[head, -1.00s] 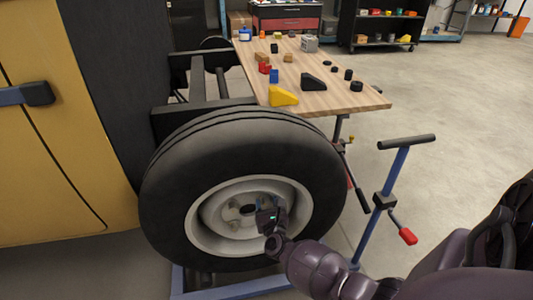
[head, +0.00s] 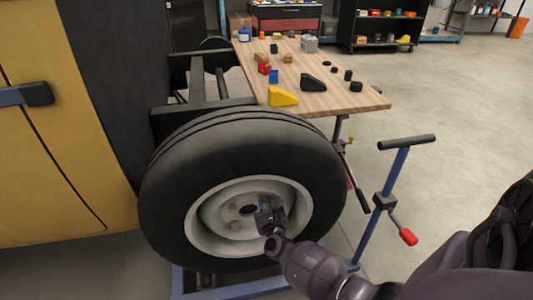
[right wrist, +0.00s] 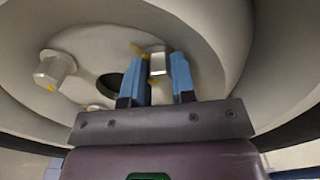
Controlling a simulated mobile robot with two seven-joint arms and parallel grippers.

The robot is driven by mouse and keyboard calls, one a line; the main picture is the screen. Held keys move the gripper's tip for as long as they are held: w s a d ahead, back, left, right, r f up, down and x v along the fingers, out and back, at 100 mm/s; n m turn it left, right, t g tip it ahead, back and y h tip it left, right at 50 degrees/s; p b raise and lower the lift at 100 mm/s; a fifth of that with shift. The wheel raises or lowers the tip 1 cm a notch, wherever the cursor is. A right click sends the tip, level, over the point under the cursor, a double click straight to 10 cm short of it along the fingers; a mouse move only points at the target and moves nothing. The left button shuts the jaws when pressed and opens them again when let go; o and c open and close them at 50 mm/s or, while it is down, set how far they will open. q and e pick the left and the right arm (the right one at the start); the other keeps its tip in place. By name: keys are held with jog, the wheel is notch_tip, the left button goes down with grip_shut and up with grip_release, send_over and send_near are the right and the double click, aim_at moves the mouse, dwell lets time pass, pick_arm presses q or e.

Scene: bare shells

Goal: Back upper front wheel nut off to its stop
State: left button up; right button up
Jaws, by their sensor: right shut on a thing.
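The front wheel (head: 165,190) has a black tyre and a pale rim with nuts around a dark centre hole. My right gripper (head: 268,205) is at the right part of the hub, hiding the nut there in the head view. In the right wrist view, the blue fingers of my right gripper (right wrist: 159,72) are shut on a silver wheel nut (right wrist: 157,63) with yellow marks beside it. Another nut (right wrist: 55,68) with a yellow mark stands out at the left, and a third is partly hidden behind the gripper. My left gripper is not in view.
A wooden bench top (head: 335,103) with blocks and small parts stands behind the wheel. A blue stand (head: 395,172) with a black bar and red-handled crank is right of the tyre. The yellow cab body (head: 60,160) is at the left. Open floor lies right.

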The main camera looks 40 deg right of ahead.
jog(key=n, duration=0.5)
jog(key=shift+n, duration=0.3)
jog(key=n, duration=0.6)
jog(key=shift+p, duration=0.4)
jog(key=n, duration=0.4)
jog(key=shift+n+p, duration=0.3)
jog(key=shift+n, duration=0.1)
jog(key=n, duration=0.3)
jog(key=shift+f, duration=0.1)
jog(key=shift+n+p, duration=0.35)
jog(key=shift+n, duration=0.75)
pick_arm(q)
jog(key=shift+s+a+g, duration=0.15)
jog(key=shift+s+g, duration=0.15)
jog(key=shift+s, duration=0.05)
pick_arm(e)
jog(key=shift+n, duration=0.5)
jog(key=shift+f, duration=0.1)
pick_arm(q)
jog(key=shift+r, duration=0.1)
